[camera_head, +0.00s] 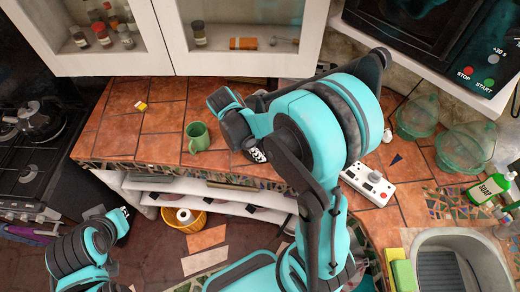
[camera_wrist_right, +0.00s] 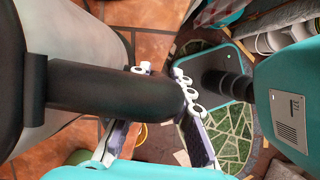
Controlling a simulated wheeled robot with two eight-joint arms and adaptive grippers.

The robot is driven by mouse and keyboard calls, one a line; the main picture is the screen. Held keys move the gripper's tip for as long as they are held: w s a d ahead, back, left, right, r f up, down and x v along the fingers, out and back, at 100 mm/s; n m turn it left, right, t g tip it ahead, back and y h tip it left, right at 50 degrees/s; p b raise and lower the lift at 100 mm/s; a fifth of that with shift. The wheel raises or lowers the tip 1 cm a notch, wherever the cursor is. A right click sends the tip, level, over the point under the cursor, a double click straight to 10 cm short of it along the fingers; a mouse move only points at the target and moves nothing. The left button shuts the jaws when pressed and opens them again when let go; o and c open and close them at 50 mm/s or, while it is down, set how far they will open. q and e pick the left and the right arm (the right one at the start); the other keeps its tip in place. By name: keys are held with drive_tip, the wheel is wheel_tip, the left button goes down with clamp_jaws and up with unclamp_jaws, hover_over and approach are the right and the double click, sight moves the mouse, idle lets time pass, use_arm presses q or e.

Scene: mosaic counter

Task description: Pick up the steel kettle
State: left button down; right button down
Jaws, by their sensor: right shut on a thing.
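The steel kettle shows in the right wrist view as a smooth grey body (camera_wrist_right: 85,45) at the left, with a thick black handle (camera_wrist_right: 105,97) reaching right. My right gripper (camera_wrist_right: 162,105) is shut on this handle, a finger on either side of it. In the head view my right arm hides the kettle, and my right gripper (camera_head: 258,154) shows only partly, over the counter's front edge. I cannot tell whether the kettle touches the counter. My left gripper (camera_head: 122,214) is low at the left, in front of the counter and away from the kettle; its jaws are too small to read.
A green mug (camera_head: 197,137) stands on the tiled counter (camera_head: 165,118), left of my right arm. A white device with a red knob (camera_head: 368,185), green glass bowls (camera_head: 417,116), a green soap bottle (camera_head: 487,188) and the sink (camera_head: 408,240) are right. A stove (camera_head: 30,150) is left.

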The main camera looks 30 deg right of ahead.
wheel_tip(320, 180, up, 3)
drive_tip(key=shift+r+p, duration=0.2)
drive_tip(key=shift+p, duration=0.15)
drive_tip(key=s+d+r+p, duration=0.2)
drive_tip(key=s+r, duration=0.4)
drive_tip(key=s, duration=0.5)
drive_tip(key=shift+d+r, duration=0.4)
drive_tip(key=shift+d, duration=0.5)
drive_tip(key=c, duration=2)
unclamp_jaws()
clamp_jaws()
drive_tip(key=shift+w, duration=0.1)
